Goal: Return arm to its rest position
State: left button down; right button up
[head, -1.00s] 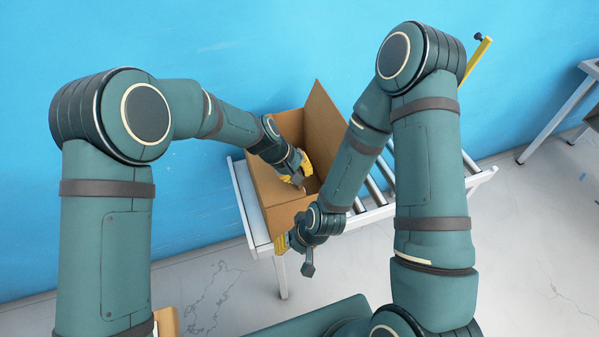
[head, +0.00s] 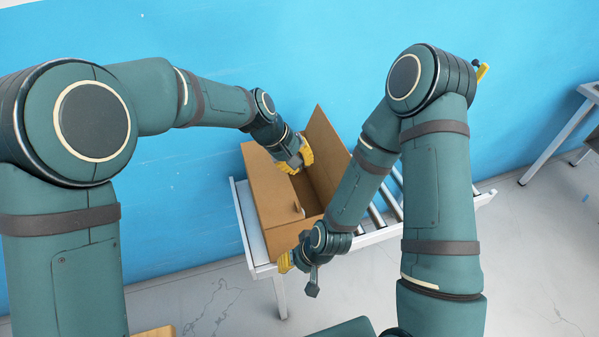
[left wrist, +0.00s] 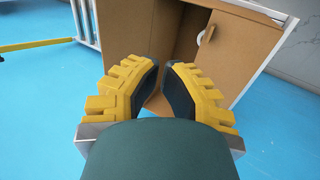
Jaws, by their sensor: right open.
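An open cardboard box (head: 268,190) stands on a roller conveyor, one flap raised. It also shows in the left wrist view (left wrist: 240,60). My left gripper (head: 304,158) has yellow ribbed fingers and is at the box's far upper edge. In the left wrist view, a narrow gap shows between the dark finger pads of my left gripper (left wrist: 161,68), with nothing held. My right gripper (head: 285,262) is low at the box's near corner, its yellow fingers partly hidden behind its wrist. I cannot tell whether it touches the box.
The conveyor (head: 243,215) has a pale frame and rollers reaching right of the box. A blue wall (head: 190,220) is close behind it. Another metal stand (head: 555,130) is at far right. Pale floor (head: 530,260) is open at the right.

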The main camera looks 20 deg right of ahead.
pick_arm(q)
jog(key=shift+a+r, duration=0.1)
jog(key=shift+r, duration=0.25)
jog(key=shift+n+t+y, duration=0.3)
jog(key=shift+n+y, duration=0.1)
jog(key=shift+n, duration=0.1)
jog(key=a+f, duration=0.2)
jog(key=f, duration=0.1)
jog(key=a+f+b, duration=0.1)
jog(key=a+f, duration=0.2)
jog(key=f, duration=0.1)
jog(key=a+f+b, duration=0.1)
jog(key=a+f, duration=0.2)
jog(key=f, duration=0.1)
jog(key=shift+s+a, duration=0.1)
jog(key=shift+a, duration=0.05)
jog(key=s+a+f+t+y+b, duration=0.1)
jog(key=s+a+f+b, duration=0.5)
jog(key=s+a+f, duration=1)
notch_tip(320, 180, down, 3)
jog(key=shift+a+f+n, duration=0.15)
jog(key=shift+a+n, duration=0.25)
jog(key=shift+a, duration=0.75)
jog(key=shift+d, duration=0.15)
